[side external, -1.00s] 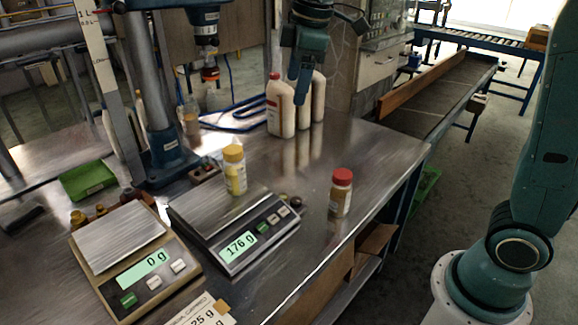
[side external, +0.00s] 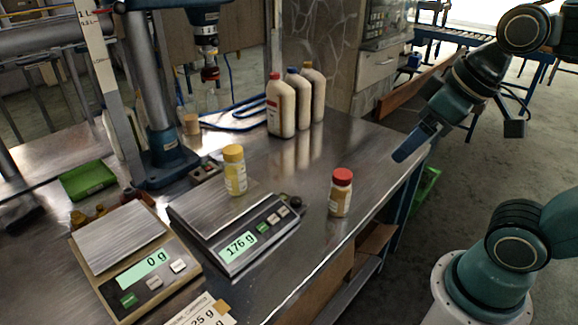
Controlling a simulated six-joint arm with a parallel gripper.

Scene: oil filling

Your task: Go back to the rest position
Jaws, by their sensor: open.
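My gripper (side external: 414,143) is at the right, in the air near the table's right edge. It is open and holds nothing; the gap between its fingers is hard to make out from this side. My arm bends from the base at the lower right up to the top right corner. A yellow-capped bottle (side external: 234,170) stands upright on the scale reading 176 g (side external: 240,246). A red-capped bottle (side external: 341,192) stands upright on the metal table (side external: 290,215), to the left of and below my gripper in the picture.
A second scale (side external: 122,240) reads 0 g at the front left. A conveyor (side external: 440,85) lies beyond the table.

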